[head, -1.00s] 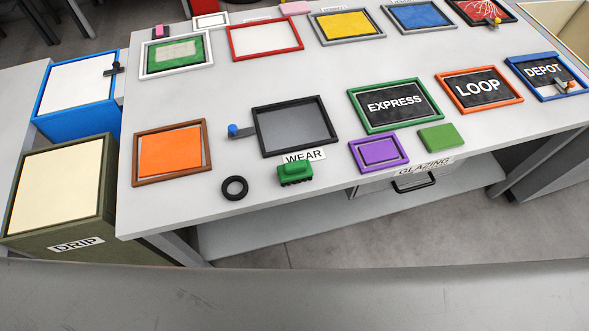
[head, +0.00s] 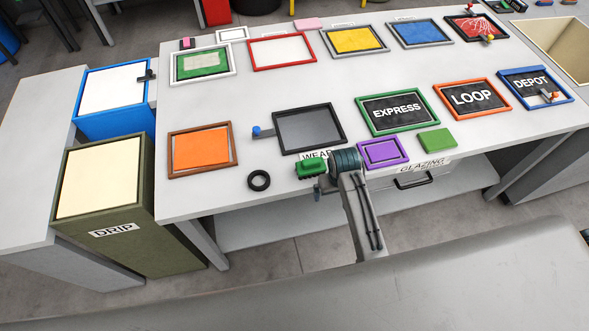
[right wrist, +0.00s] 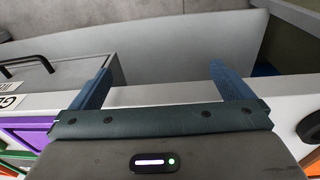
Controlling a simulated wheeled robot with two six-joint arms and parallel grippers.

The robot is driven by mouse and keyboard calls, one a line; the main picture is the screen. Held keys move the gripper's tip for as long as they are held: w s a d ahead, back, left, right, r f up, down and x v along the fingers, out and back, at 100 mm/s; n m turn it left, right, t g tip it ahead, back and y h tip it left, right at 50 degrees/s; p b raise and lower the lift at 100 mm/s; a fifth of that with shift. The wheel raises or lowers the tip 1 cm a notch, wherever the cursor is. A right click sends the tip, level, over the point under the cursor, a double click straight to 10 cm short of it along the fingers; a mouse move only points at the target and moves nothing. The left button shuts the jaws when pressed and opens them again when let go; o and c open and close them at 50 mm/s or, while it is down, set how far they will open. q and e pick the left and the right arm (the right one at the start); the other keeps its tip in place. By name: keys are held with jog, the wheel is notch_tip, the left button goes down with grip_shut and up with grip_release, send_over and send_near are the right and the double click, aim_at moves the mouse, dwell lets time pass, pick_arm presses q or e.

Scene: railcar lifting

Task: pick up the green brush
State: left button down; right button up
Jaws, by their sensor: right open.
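The green brush (head: 311,167) lies at the front edge of the table, just below the WEAR label (head: 318,154). My right gripper (head: 325,186) is just right of and in front of the brush in the head view, mostly hidden by its own wrist. In the right wrist view its two blue fingers (right wrist: 160,80) stand wide apart with nothing between them, over the table's front edge. The brush does not show in the right wrist view. My left gripper is in neither view.
A black ring (head: 259,181) lies left of the brush and a purple frame (head: 383,152) lies right of my wrist. A dark grey framed panel (head: 309,128) lies behind the brush. The table's front edge is close, with a drawer handle (head: 412,183) below.

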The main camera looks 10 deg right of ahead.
notch_tip(320, 180, up, 14)
jog(key=g+p, duration=0.1)
send_over(311, 160)
jog(key=shift+s+a+r+y, duration=0.15)
jog(key=shift+s+r+y, duration=0.05)
jog(key=shift+s+y, duration=0.1)
jog(key=shift+a, duration=0.1)
notch_tip(311, 160, down, 5)
jog(key=shift+r+p, duration=0.2)
jog(key=shift+p, duration=0.65)
jog(key=shift+f+p, duration=0.35)
jog(key=shift+f, duration=0.2)
jog(key=f, duration=0.1)
jog(key=f+p, duration=0.1)
jog(key=f, duration=0.2)
jog(key=shift+w+d+p, duration=0.2)
jog(key=shift+d+p, duration=0.1)
jog(key=shift+p, duration=0.1)
jog(key=shift+f, duration=0.35)
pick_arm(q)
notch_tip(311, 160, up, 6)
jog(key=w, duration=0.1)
pick_arm(e)
jog(key=c, duration=1)
jog(key=shift+o, duration=0.2)
jog(key=shift+r, duration=0.1)
